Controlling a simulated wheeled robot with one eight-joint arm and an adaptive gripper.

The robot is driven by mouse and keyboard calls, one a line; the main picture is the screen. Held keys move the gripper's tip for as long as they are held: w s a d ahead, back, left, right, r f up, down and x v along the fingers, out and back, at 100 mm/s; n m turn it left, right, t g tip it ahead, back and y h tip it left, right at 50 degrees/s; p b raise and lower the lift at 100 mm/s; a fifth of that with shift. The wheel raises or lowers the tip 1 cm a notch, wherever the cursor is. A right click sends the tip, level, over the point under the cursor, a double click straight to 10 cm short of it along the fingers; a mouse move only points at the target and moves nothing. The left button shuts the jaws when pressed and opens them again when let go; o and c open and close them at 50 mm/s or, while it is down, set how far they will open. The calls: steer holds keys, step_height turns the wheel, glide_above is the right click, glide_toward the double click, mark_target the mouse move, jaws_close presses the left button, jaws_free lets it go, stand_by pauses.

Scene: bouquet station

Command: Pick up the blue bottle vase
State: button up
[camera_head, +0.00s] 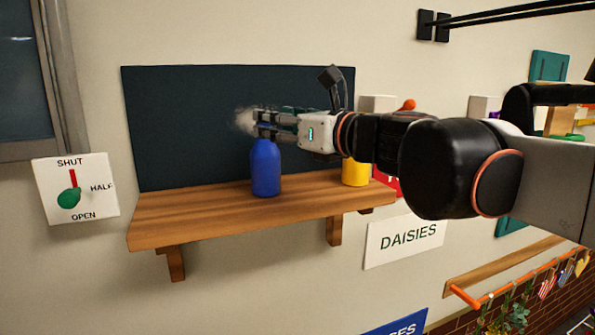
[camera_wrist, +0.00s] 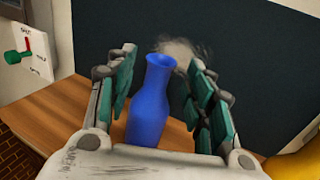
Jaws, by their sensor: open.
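The blue bottle vase (camera_head: 265,169) stands upright on a wooden shelf (camera_head: 210,208) in front of a dark panel. My gripper (camera_head: 262,124) is at the height of the vase's neck, reaching in from the right. In the wrist view the blue vase (camera_wrist: 149,103) stands between the two open fingers of my gripper (camera_wrist: 160,70), with a visible gap on the right and a smaller one on the left. The fingers hide part of the vase's neck in the head view. I cannot tell whether any finger touches it.
A yellow container (camera_head: 355,172) stands on the shelf right of the vase, partly under my arm. A dark panel (camera_head: 190,120) backs the shelf. A pale grey smudge (camera_wrist: 178,50) shows behind the vase. A lever plate (camera_head: 75,188) is on the wall at left. The shelf's left part is clear.

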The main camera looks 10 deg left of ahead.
steer(key=p+x, duration=0.1)
steer(key=x, duration=0.3)
steer(key=shift+w+a+f+p, duration=0.15)
steer(key=shift+w+a+p, duration=0.15)
jaws_close()
